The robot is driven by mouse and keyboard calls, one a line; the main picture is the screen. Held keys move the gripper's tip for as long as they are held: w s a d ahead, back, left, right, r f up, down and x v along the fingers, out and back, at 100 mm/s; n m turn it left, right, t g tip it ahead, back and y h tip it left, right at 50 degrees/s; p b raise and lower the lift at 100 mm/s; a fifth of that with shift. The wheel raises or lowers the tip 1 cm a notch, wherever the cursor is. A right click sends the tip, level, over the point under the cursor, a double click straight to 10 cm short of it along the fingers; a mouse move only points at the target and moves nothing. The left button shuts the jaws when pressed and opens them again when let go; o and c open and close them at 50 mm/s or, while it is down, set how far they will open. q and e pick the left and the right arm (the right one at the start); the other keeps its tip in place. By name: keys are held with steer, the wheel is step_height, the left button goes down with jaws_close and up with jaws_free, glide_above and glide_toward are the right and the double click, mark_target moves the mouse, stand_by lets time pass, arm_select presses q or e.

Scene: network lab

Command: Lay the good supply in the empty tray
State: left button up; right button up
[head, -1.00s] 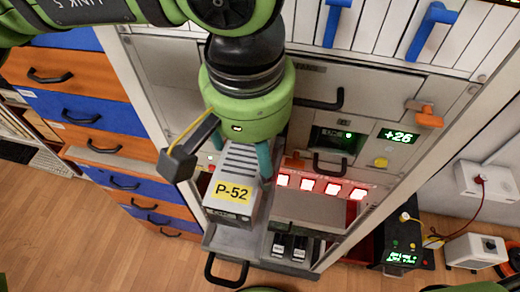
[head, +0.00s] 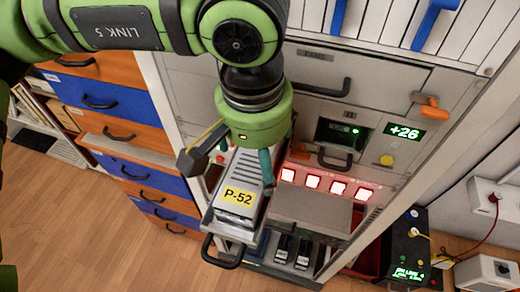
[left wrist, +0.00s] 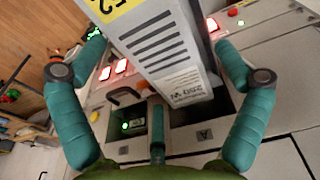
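The power supply marked P-52 (head: 252,178) is a grey slatted box with a yellow label. It lies lengthwise over a pulled-out grey tray (head: 209,222) with a black handle low on the cabinet; I cannot tell whether it rests on the tray floor. My left gripper (head: 243,156) has its teal fingers on both sides of the supply's far end and appears shut on it. The left wrist view shows the supply (left wrist: 160,45) between the fingertips (left wrist: 158,42), with its white 250 W sticker near the palm. My right gripper is not in view.
Four red-lit buttons (head: 313,181) sit on the panel right of the supply. Black connectors (head: 283,246) stand in the lower bay. Orange and blue drawers (head: 110,97) are at left, with clear wooden floor in front.

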mark_target(256, 168)
arm_select(q)
steer(key=shift+a, duration=0.1)
steer(key=shift+s+r, duration=0.1)
steer(key=shift+r, duration=0.15)
step_height(256, 168, up, 12)
steer(key=s+b, duration=0.1)
steer(key=b, duration=0.1)
steer(key=shift+s+a+f, duration=0.15)
steer(key=shift+f, duration=0.1)
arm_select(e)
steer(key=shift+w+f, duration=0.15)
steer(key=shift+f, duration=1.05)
